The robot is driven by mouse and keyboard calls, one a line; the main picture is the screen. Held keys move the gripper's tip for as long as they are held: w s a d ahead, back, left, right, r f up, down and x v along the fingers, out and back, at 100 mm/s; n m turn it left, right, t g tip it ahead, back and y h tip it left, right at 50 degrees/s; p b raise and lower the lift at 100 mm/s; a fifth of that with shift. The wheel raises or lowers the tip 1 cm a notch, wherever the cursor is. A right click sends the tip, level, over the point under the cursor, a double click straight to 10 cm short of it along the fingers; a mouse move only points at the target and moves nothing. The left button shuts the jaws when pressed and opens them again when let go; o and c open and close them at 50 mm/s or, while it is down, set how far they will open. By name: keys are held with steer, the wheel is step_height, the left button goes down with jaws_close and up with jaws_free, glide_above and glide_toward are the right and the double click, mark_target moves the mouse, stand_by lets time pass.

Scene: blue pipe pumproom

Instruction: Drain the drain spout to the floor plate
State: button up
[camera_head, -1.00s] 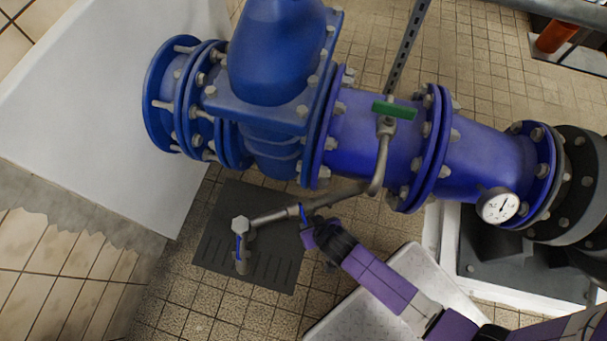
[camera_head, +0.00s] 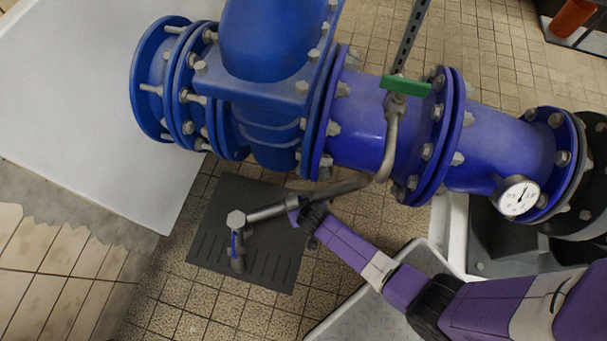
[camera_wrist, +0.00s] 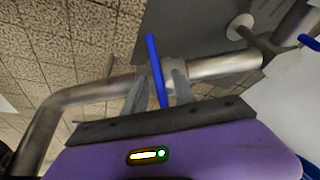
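The drain spout (camera_head: 237,222) is a thin grey pipe that runs left from the large blue pipe and turns down at a hex-capped fitting. It stands over the dark slotted floor plate (camera_head: 205,245). A blue lever (camera_head: 234,246) is on its downward part. Another blue lever (camera_wrist: 157,70) is on the pipe run in the wrist view. My gripper (camera_head: 297,208) is at that pipe run. In the wrist view my gripper (camera_wrist: 163,72) is open, with a finger on each side of this lever. I cannot tell whether they touch it. My gripper hides this lever in the head view.
A green-handled valve (camera_head: 405,87) sits higher on the spout pipe. The large blue flanged pipe (camera_head: 360,125) is close above my arm. A gauge (camera_head: 518,195) is at right. A white block (camera_head: 90,110) stands at left. Tiled floor (camera_head: 180,285) is open in front.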

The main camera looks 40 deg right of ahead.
steer(key=shift+f, duration=0.1)
jaws_close()
steer(key=shift+n, duration=0.4)
steer(key=n+h, duration=0.1)
steer(key=n, duration=0.2)
steer(key=shift+a+h, duration=0.25)
steer(key=shift+h, duration=0.15)
steer(key=shift+s+a+f+n+t+h+b, duration=0.1)
steer(key=shift+n+t+h+b, duration=0.45)
steer(key=shift+n, duration=1.55)
steer(key=shift+s+a+f+n+t+h+b, duration=0.25)
steer(key=shift+n+h, duration=0.6)
steer(key=shift+n, duration=1.25)
steer(key=shift+w+n+t+h+b, duration=0.15)
steer(key=shift+n+h+b, duration=0.45)
steer(key=shift+n, duration=1.5)
